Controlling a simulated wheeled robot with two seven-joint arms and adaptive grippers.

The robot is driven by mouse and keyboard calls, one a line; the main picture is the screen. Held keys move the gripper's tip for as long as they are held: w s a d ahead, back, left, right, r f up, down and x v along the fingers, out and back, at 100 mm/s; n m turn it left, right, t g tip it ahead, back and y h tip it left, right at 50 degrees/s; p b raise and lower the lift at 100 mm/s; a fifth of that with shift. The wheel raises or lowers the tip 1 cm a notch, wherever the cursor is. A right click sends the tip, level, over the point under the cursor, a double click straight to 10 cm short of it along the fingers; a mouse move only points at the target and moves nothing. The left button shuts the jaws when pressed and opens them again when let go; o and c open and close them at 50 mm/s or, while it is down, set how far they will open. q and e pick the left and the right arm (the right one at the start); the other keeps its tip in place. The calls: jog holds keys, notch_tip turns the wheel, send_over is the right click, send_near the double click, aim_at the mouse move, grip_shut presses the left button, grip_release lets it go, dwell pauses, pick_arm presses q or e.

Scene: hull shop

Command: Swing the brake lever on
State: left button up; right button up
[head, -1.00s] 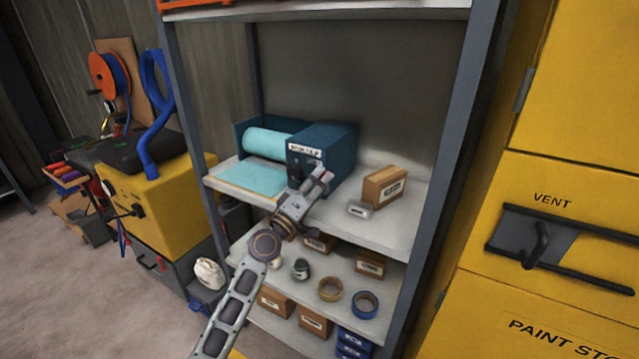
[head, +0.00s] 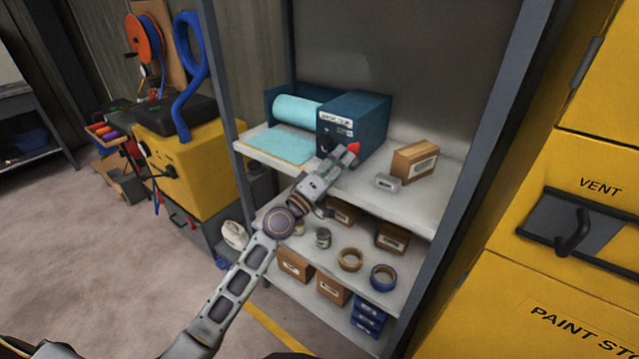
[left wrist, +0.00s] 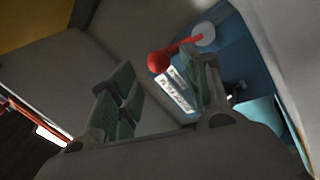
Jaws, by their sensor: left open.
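The brake lever is a red bar with a round red knob (left wrist: 160,61), on a pale round pivot (left wrist: 204,34) on the side of a dark teal roller box (head: 358,118). In the head view only the red knob (head: 354,148) shows, just past my left gripper's tips. My left gripper (head: 340,160) is open and empty in front of the box. In the left wrist view its two green-padded fingers (left wrist: 156,92) stand apart, with the knob seen beyond the gap between them. I cannot tell whether they touch. My right gripper is not in view.
The box stands on a grey shelf (head: 420,205) with a teal roll (head: 297,108) on its left. Tape rolls and cartons fill the lower shelf. A yellow cabinet (head: 560,110) is at the right.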

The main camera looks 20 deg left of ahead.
pick_arm(q)
jog(key=v, duration=0.8)
dwell(0.7)
jog(key=shift+n, duration=0.3)
jog(key=shift+w+f, duration=0.1)
jog(key=shift+f, duration=0.05)
